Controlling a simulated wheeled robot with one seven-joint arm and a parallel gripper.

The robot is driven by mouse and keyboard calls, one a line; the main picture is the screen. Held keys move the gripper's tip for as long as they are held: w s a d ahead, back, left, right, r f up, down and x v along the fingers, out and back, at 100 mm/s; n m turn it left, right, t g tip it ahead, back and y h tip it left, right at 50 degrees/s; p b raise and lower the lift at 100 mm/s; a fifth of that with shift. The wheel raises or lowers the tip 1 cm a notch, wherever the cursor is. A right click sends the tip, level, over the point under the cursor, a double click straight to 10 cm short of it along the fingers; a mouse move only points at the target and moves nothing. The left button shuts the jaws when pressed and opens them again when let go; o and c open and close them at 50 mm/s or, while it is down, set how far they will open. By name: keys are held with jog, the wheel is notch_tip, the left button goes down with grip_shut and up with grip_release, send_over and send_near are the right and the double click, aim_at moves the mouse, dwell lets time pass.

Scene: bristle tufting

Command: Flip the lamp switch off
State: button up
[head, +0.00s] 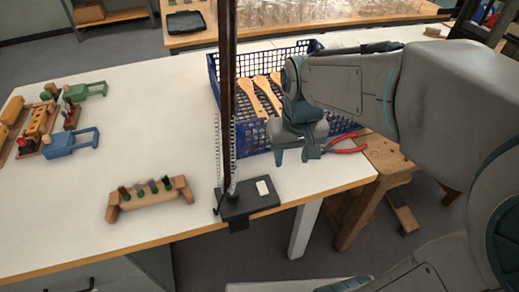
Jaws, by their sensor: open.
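A lamp stands at the front edge of the white table, with a dark upright post (228,120) and coiled springs beside it. Its head is out of view above. The lamp's black base (235,206) is clamped at the table edge. A small pale switch (263,187) sits on the right part of the base; I cannot tell which way it is tipped. My gripper (294,158) is open and empty, pointing down above the table. In the picture it is above and to the right of the switch, apart from it.
A blue crate (214,83) with wooden brush handles (252,99) stands behind my gripper. Red-handled pliers (346,142) lie at the table's right edge. A wooden rack with pegs (150,198) is left of the lamp. The table (150,120) is clear at centre left.

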jog(key=n+g+b, duration=0.1)
send_over(263, 190)
notch_tip(263, 190, down, 3)
notch_tip(263, 190, down, 14)
jog(key=shift+r+b, duration=0.1)
jog(key=shift+b, duration=0.5)
